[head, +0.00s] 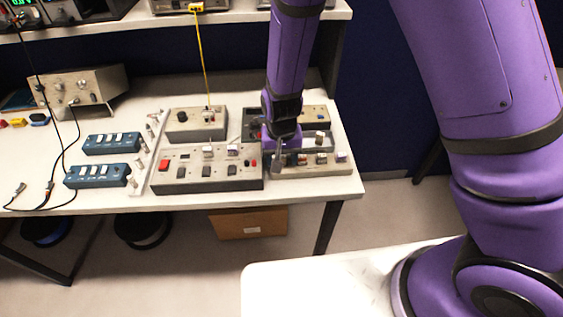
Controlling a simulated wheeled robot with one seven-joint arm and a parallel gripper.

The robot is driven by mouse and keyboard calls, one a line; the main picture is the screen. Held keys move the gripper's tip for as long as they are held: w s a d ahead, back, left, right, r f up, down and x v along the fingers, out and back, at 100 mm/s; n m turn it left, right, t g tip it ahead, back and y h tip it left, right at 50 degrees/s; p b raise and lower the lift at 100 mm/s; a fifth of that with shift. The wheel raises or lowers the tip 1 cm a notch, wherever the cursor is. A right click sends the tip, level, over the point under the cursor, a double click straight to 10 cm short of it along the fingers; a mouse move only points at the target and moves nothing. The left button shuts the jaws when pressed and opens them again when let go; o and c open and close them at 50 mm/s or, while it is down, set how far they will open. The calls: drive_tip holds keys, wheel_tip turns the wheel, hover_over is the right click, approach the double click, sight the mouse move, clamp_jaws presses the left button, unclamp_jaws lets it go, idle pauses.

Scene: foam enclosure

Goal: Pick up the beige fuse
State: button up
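My gripper (284,155) is at the right end of the bench, pointing down over a low beige panel box (318,169). One dark finger shows at its left side. The gap between the fingers is too small to judge, and I cannot tell if it holds anything. Small parts sit along the top of that box, some of them pale and some dark or reddish. A small pale piece (319,137) stands just right of the gripper. I cannot tell which of these is the beige fuse, and the gripper and arm hide part of this area.
A larger beige control box (207,180) stands directly left of the gripper, with another box (194,124) behind it. Two blue switch boxes (111,142) (97,175) are further left. A white bench (330,192) carries everything. A white surface (310,290) lies in the foreground.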

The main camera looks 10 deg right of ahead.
drive_tip(key=shift+f, duration=0.15)
drive_tip(key=c, duration=1)
